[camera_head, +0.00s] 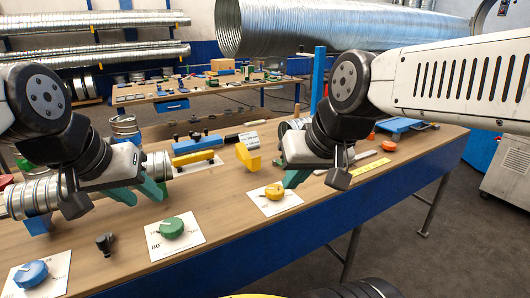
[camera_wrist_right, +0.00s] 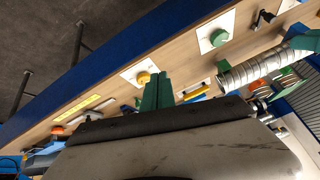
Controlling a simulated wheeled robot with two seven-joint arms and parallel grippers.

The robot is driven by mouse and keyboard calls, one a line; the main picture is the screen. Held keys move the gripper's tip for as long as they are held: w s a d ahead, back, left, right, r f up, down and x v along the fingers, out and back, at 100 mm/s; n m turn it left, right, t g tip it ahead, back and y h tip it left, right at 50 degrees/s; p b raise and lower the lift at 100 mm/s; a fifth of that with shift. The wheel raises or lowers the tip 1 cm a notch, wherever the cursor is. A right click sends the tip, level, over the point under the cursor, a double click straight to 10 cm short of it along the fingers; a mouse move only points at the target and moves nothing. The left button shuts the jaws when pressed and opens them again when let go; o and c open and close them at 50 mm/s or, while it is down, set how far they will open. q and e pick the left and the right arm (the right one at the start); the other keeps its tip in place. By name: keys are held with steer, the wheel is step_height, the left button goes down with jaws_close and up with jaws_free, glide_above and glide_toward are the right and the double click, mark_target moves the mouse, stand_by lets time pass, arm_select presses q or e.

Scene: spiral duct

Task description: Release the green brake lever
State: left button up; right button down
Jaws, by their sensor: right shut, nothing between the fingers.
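A green knob (camera_head: 171,228) sits on a white card at the front of the wooden table; I cannot tell whether it is the brake lever. It also shows in the right wrist view (camera_wrist_right: 218,38). My left gripper (camera_head: 154,188) has green fingers beside the silver spiral duct piece (camera_head: 158,166), behind and left of the knob; their gap is unclear. My right gripper (camera_head: 294,180) is shut and empty above the table, just beyond the yellow knob (camera_head: 275,191). Its two green fingers lie together in the right wrist view (camera_wrist_right: 158,91).
A blue knob (camera_head: 30,275) sits on a card at front left. A small black part (camera_head: 104,243) stands left of the green knob.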

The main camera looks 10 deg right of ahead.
steer(key=w+d+f+n+h, duration=0.1)
steer(key=w+f, duration=0.2)
steer(key=w, duration=0.8)
steer(key=w+d+f+n+h, duration=0.1)
steer(key=w+f, duration=0.3)
steer(key=w, duration=0.8)
steer(key=w+d+f+n+t+h, duration=0.1)
steer(key=w+f+n+h, duration=0.1)
steer(key=w, duration=0.9)
steer(key=shift+w+d+f+n, duration=0.3)
steer(key=shift+f+n, duration=0.3)
steer(key=shift+f, duration=0.3)
steer(key=x, duration=0.9)
steer(key=shift+w+d+f, duration=0.1)
steer(key=shift+d+f, duration=0.1)
steer(key=shift+f, duration=0.2)
steer(key=shift+w+d, duration=0.9)
steer(key=shift+d, duration=0.35)
steer(key=shift+w+d, duration=0.35)
